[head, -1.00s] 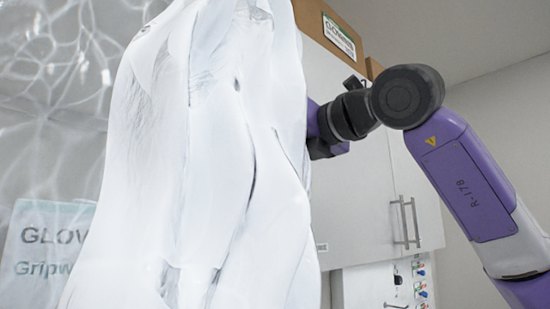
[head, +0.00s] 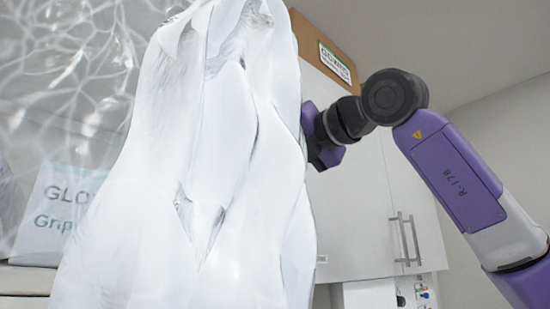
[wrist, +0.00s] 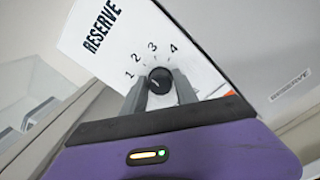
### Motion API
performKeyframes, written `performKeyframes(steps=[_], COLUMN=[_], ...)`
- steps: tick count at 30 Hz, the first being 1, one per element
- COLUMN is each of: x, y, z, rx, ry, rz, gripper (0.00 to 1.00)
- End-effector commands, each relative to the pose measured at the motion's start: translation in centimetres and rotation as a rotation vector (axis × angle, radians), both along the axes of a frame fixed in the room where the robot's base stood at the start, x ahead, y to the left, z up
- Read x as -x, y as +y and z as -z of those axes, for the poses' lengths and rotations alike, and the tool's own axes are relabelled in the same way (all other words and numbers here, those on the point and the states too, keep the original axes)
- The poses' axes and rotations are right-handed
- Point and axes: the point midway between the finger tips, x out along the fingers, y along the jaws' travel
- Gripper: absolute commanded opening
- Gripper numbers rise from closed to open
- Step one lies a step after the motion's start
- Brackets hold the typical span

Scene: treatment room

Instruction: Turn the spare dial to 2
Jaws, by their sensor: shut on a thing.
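A round black dial (wrist: 160,81) is on a white panel (wrist: 112,40) printed "RESERVE", with the numbers 1, 2, 3 and 4 in an arc around it, in the wrist view. My gripper (wrist: 161,90) is shut on the dial, one grey finger on each side of it. The dial's mark is too small for me to tell which number it points to. In the head view, a large white crumpled sheet (head: 230,170) hides my gripper and the dial. My arm reaches in behind it from the right.
A white cabinet (head: 370,190) with bar handles (head: 405,240) stands behind my arm. A cardboard box (head: 318,45) is on top. Part of a panel with coloured fittings (head: 422,292) shows below. A glove label (head: 62,210) is at left, behind clear wrinkled film.

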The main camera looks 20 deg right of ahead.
Motion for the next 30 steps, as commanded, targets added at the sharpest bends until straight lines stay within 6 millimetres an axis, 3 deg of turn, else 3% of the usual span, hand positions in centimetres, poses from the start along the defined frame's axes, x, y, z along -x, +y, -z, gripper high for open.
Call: performKeyframes(steps=[5, 6, 9, 20, 30], x=[0.0, 0.0, 0.0, 0.3, 5.0], y=[-0.1, -0.1, -0.1, -0.2, -1.7], z=[-0.1, -0.2, -0.1, 0.0, 0.2], rx=[-0.001, -0.001, -0.001, 0.0, 0.002], ry=[-0.003, -0.003, -0.002, -0.002, -0.004], rz=[0.002, 0.002, 0.002, 0.001, 0.002], gripper=[0.0, 0.37, 0.56, 0.56, 0.56])
